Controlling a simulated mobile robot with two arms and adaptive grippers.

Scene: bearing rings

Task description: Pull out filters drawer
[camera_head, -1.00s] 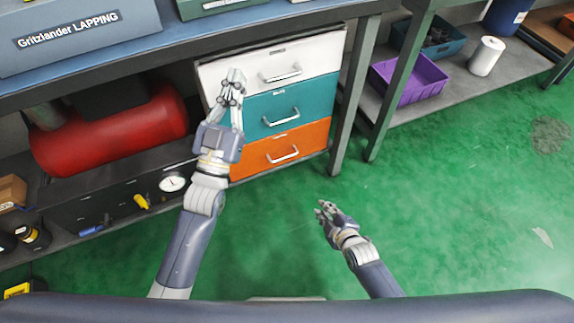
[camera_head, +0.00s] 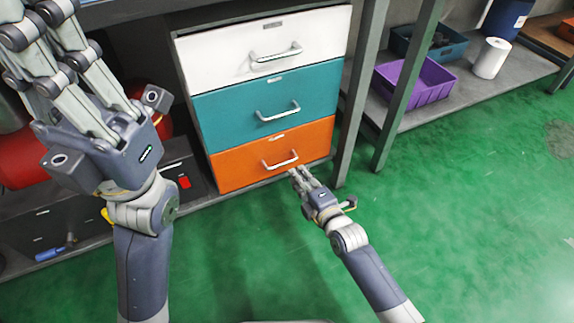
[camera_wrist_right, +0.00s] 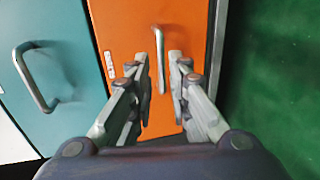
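A drawer unit holds a white top drawer (camera_head: 225,50), a teal middle drawer (camera_head: 225,110) and an orange bottom drawer (camera_head: 235,172). All look shut, and their small labels are too small to read. My right gripper (camera_head: 296,172) is just in front of the orange drawer's handle (camera_head: 281,163). My left gripper (camera_head: 38,25) is raised at upper left, fingers apart and empty, tips partly out of frame.
A dark table leg (camera_head: 360,95) stands right of the drawers. A purple bin (camera_head: 425,88) and a paper roll (camera_head: 490,58) sit on a low shelf at right. A red tank (camera_head: 20,160) is behind my left arm. The green floor (camera_head: 460,220) in front is clear.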

